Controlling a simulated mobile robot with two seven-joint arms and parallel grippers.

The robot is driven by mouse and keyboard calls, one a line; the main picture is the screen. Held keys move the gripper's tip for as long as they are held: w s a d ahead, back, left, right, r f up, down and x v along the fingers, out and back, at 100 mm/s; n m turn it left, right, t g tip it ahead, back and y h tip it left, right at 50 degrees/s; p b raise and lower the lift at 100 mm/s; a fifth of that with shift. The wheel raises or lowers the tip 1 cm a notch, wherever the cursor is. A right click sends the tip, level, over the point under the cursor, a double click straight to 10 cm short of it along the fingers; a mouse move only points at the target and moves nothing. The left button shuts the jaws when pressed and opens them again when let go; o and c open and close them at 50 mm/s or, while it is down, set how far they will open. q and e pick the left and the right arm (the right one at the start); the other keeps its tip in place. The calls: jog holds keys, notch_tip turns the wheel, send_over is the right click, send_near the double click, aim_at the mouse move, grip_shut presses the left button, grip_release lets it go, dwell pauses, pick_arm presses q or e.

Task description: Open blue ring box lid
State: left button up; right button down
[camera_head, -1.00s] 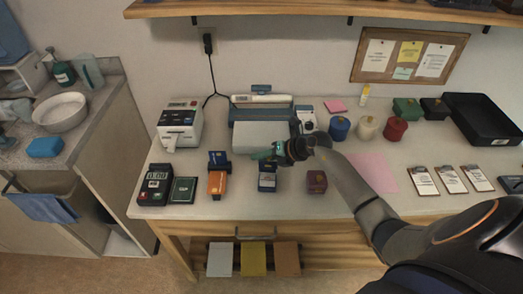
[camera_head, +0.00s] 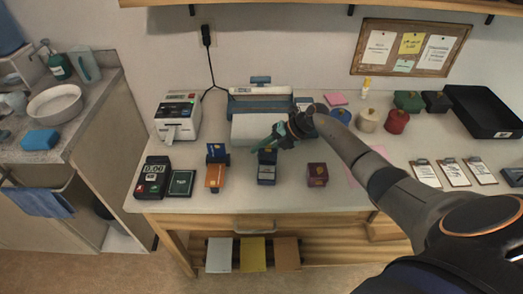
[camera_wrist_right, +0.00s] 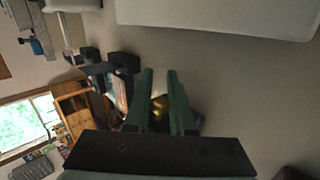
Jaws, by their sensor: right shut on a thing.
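The blue ring box (camera_head: 267,175) stands near the front of the workbench, between an orange device and a maroon box. Its dark blue lid (camera_head: 267,157) shows above the base and looks tilted up, though how far is hard to tell. My right gripper (camera_head: 262,148), with green fingers, is at the top of the lid. In the right wrist view, the green fingers (camera_wrist_right: 160,100) point away from the camera, with a small gold part (camera_wrist_right: 160,106) between them. The gripper is shut on the lid, with the contact mostly hidden. My left gripper is not in view.
A maroon box (camera_head: 317,174) stands to the right and an orange device (camera_head: 215,175) to the left. A card terminal (camera_head: 153,177) is further left. A grey-white machine (camera_head: 258,125) stands close behind my gripper. The bench front edge is close to the boxes.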

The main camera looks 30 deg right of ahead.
jog(key=shift+f, duration=0.1)
jog(key=c, duration=0.8)
grip_release()
jog(key=v, duration=1.2)
jog(key=shift+s+r, duration=0.15)
jog(key=shift+r, duration=0.05)
jog(key=shift+d, duration=0.1)
